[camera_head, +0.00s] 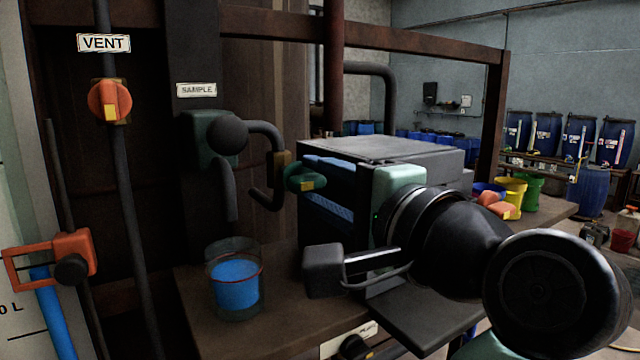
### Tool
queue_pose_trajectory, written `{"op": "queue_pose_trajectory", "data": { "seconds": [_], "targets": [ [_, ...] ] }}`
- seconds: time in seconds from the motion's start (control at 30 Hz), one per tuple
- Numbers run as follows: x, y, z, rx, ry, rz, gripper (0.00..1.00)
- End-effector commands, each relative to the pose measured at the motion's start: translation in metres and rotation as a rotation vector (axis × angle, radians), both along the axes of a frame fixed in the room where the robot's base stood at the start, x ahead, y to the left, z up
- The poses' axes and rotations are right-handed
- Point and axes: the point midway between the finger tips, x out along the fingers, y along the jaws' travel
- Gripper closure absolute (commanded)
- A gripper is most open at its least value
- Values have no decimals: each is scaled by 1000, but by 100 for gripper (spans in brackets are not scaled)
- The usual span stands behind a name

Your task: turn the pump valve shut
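No label reading pump shows, so I cannot tell for certain which valve is the pump valve. An orange valve handle with a yellow mark (497,206) shows at the right, just above my wrist and partly hidden by it. A green valve handle with a yellow mark (305,180) sits on the sample pipe. A round orange valve (110,102) is under the VENT sign. My gripper (398,187) is at the end of my black arm, in front of the grey box. Its fingers are hidden, so its opening and any hold do not show.
A glass beaker of blue liquid (235,282) stands on the bench below the sample pipe. A grey-topped box (385,149) stands behind my gripper. An orange bracket (50,258) is at the left. Yellow and green buckets (513,190) and blue drums (588,187) are at the right.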

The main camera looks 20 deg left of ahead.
Motion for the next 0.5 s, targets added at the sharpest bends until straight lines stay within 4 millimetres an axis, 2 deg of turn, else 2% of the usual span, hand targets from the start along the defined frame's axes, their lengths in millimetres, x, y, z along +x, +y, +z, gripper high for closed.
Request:
{"op": "queue_pose_trajectory", "data": {
  "seconds": [0.33,0.5],
  "targets": [
    [-1,-1,-1,-3,0,1,51],
    [-10,-15,-3,-1,-3,-3,51]
  ]
}}
